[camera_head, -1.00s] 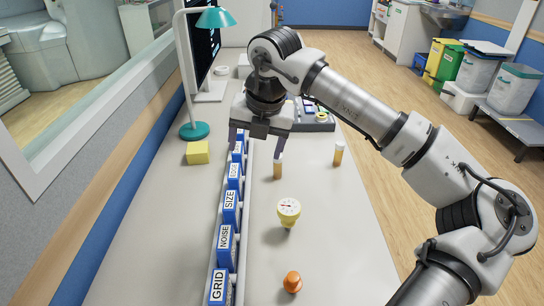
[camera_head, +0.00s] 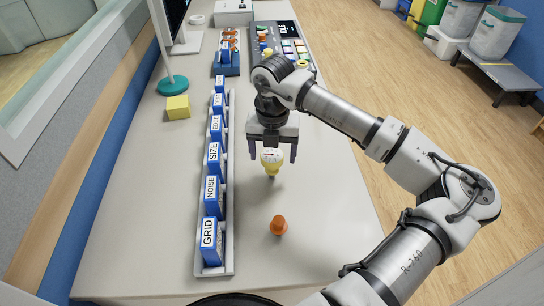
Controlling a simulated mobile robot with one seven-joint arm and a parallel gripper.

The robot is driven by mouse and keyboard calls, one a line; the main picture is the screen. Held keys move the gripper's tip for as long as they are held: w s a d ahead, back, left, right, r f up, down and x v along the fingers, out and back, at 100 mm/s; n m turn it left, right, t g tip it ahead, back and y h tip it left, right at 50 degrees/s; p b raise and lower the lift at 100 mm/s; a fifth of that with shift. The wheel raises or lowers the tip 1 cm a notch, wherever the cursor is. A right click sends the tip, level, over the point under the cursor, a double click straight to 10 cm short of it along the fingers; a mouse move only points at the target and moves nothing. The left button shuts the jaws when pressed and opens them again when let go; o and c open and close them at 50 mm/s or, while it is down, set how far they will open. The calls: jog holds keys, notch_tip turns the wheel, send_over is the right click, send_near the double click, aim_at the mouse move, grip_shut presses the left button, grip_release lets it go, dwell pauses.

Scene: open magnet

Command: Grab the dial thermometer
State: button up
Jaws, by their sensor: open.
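The dial thermometer (camera_head: 271,160) is a pale yellow piece with a round white dial face. It stands on the counter to the right of the row of blue labelled blocks. My gripper (camera_head: 272,153) is open, with its two dark fingers pointing down. In the picture the fingers lie on either side of the thermometer's dial. The top of the thermometer is partly covered by my gripper. I cannot tell whether the fingers touch it or how far above it they are.
A long rack (camera_head: 229,190) of blue blocks runs along the left of the thermometer. An orange knob-shaped piece (camera_head: 278,225) stands in front of it. A yellow cube (camera_head: 178,107) and a teal lamp base (camera_head: 172,86) are further left. The counter (camera_head: 320,230) is clear at the front right.

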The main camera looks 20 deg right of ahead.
jog(key=shift+w+a+f, duration=0.1)
jog(key=shift+w+f, duration=0.05)
jog(key=shift+f, duration=1.55)
jog(key=shift+c, duration=0.3)
jog(key=c, duration=1.1)
